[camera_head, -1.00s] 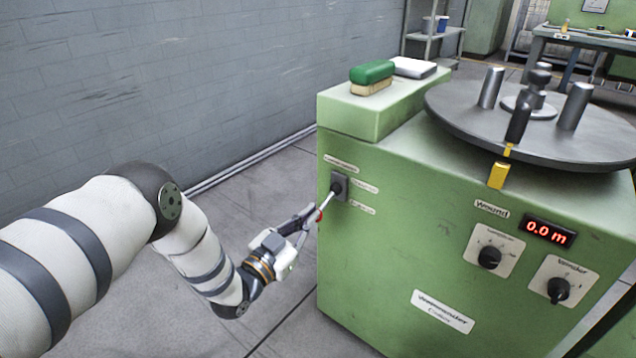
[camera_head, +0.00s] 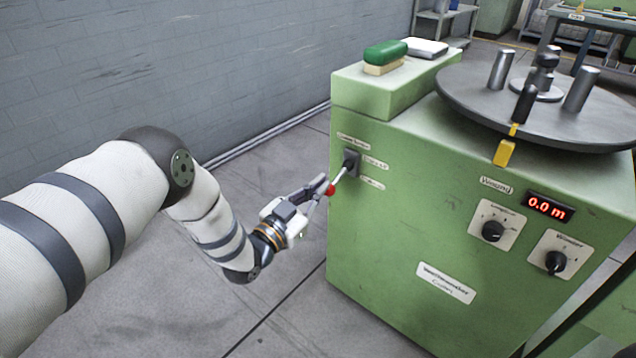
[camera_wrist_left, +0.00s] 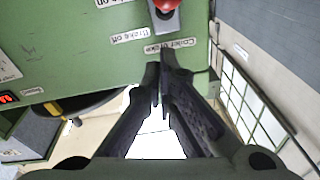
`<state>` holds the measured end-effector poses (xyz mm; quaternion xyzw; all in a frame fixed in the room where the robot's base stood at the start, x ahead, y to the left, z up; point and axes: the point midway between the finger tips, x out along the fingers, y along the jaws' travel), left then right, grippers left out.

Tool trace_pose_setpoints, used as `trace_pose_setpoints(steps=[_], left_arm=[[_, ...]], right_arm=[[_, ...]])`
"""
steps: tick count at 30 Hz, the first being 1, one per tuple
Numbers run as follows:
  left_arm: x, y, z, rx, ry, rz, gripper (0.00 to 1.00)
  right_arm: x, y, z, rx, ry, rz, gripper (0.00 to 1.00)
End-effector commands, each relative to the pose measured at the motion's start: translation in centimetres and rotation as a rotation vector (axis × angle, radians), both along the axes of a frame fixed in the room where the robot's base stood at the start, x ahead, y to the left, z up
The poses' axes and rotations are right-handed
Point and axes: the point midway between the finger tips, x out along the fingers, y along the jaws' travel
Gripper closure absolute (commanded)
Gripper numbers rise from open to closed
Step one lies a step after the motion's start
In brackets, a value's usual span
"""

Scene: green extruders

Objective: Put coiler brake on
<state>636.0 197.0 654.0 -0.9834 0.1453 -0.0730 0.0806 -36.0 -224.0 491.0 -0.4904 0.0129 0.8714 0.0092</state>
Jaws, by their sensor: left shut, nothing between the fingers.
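The coiler brake is a lever on the green machine's front face, with a black mount (camera_head: 351,163) and a metal rod. Its red knob (camera_head: 330,189) points out and down to the left in the head view. The red knob also shows at the top edge of the left wrist view (camera_wrist_left: 166,6). My left gripper (camera_head: 322,182) is beside the knob, shut and empty; its fingertips (camera_wrist_left: 160,68) lie below the knob in the wrist view. Contact is unclear. The "Brake off" label (camera_wrist_left: 129,36) and part of another label show beside the lever. My right gripper is out of view.
The green machine (camera_head: 400,240) carries a dark turntable (camera_head: 560,120), a yellow-tipped black handle (camera_head: 505,152), two knobs and a 0.0 m display (camera_head: 549,207). A green brush (camera_head: 385,52) lies on its top. Open floor lies left of the machine.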

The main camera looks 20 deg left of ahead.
Motion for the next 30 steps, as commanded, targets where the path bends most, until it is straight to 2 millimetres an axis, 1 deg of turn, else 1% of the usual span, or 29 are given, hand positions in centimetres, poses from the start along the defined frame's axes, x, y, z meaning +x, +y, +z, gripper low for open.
trace_pose_setpoints(steps=[1,6,9,12,17,30], left_arm=[[-1.3,0.5,-0.4,0.0,0.005,0.002,1.0],[-5.1,1.6,-2.1,0.0,0.006,0.001,1.0],[-6.9,2.2,-2.8,-0.001,0.005,0.002,1.0],[-8.1,2.5,-3.2,0.0,0.004,0.001,1.0],[-9.0,2.8,-3.5,0.0,0.002,0.0,1.0],[-9.1,2.8,-3.6,0.0,0.009,0.001,1.0]], right_arm=[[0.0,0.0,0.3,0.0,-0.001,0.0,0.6],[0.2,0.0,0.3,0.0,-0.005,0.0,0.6],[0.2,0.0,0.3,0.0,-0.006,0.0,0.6],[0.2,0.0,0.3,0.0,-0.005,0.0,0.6],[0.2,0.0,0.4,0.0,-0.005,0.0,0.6],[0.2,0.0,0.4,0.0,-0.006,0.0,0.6]])
